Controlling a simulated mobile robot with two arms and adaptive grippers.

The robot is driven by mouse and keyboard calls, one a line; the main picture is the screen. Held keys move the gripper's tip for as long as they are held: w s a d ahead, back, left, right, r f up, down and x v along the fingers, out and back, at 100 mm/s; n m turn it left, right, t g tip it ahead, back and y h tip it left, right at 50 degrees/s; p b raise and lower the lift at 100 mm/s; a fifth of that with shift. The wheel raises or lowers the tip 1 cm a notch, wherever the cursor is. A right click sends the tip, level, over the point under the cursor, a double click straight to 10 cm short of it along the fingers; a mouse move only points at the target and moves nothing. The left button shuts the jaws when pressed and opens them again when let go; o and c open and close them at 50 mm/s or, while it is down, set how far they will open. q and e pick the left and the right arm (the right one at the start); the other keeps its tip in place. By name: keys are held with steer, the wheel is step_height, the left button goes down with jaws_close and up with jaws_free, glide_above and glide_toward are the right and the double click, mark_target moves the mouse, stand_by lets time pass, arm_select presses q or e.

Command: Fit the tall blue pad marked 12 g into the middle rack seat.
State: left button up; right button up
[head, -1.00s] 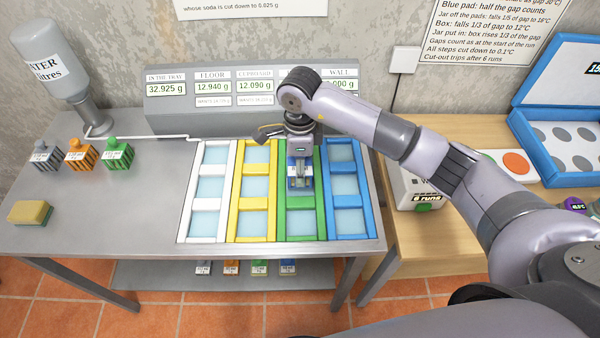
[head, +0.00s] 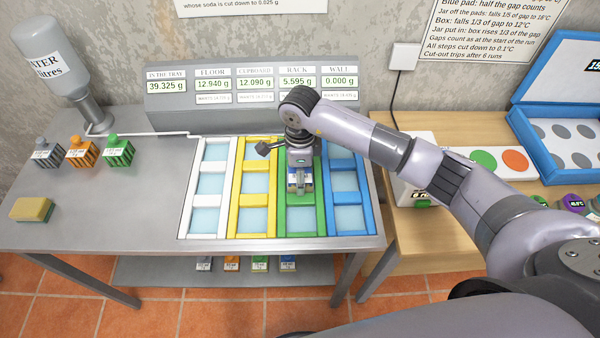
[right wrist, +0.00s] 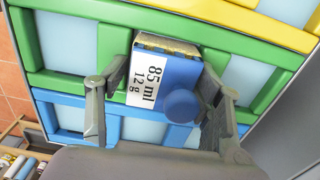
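The tall blue pad (right wrist: 180,72), labelled "85 ml 12 g", has a round blue knob on its near end. It is at the middle seat of the green rack column (right wrist: 112,42). In the head view the pad (head: 300,182) is partly covered by my right gripper (head: 300,188). The fingers of my right gripper (right wrist: 165,85) lie along both sides of the pad, tips close against it. How deep the pad sits is hidden. The green column's front seat (head: 300,221) is empty. The rack display (head: 298,83) reads 5.595 g. My left gripper is not in view.
White (head: 187,212), yellow (head: 234,214) and blue (head: 350,240) columns have empty seats. Grey, orange and green pads (head: 119,153) stand at left near a sponge (head: 32,209) and water bottle (head: 50,55). A wooden table (head: 440,220) adjoins on the right.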

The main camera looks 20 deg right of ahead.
steer(key=shift+o, duration=0.5)
steer(key=shift+f, duration=0.1)
steer(key=shift+r+p, duration=0.45)
step_height(320, 180, up, 12)
steer(key=b, duration=0.4)
steer(key=shift+f, duration=0.15)
